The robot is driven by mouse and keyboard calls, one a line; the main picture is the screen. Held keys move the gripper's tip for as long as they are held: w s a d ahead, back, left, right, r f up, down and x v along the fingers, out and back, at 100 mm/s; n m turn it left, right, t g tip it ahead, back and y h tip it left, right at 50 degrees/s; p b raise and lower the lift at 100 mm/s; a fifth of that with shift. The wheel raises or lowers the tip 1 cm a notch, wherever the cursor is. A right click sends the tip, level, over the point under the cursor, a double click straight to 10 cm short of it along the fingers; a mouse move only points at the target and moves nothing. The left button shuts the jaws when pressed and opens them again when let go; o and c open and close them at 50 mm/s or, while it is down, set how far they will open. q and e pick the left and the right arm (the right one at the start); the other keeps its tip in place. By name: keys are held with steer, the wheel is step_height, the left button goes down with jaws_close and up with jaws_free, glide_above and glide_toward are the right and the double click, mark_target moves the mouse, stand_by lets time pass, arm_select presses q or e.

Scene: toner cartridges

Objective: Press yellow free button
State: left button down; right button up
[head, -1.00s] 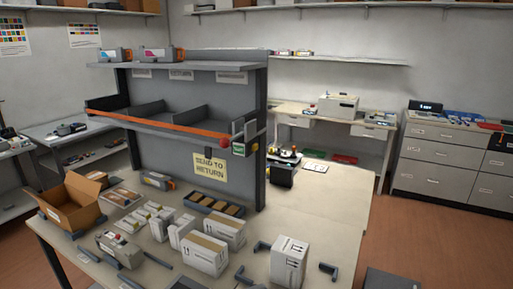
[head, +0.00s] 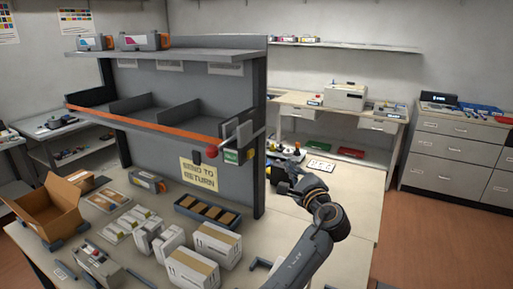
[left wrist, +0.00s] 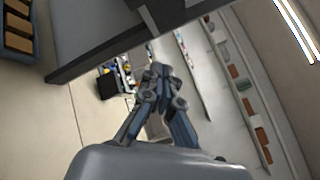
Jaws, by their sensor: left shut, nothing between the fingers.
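A small control box hangs at the right end of the grey shelf unit, with a red round button (head: 211,152), a green face (head: 231,156) and a small yellow patch (head: 249,154). Whether the yellow patch is the free button is too small to tell. My left gripper (head: 276,174) is just right of and below this box in the head view, apart from it in the picture. In the left wrist view its fingers (left wrist: 158,72) are together and empty. The control box cannot be made out there. My right gripper is not in view.
The shelf unit's dark upright (head: 259,140) stands close left of my left gripper. White cartons (head: 217,246), a divided tray (head: 207,212) and an open cardboard box (head: 52,205) occupy the table's left part. The table's right part (head: 362,215) is mostly clear.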

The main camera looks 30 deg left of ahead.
mark_target(250, 153)
arm_select(q)
steer(key=s+a+r+p, duration=0.1)
steer(key=a, duration=0.7)
steer(key=shift+s+a+p, duration=0.15)
steer(key=shift+s+p, duration=0.1)
steer(key=shift+p, duration=0.05)
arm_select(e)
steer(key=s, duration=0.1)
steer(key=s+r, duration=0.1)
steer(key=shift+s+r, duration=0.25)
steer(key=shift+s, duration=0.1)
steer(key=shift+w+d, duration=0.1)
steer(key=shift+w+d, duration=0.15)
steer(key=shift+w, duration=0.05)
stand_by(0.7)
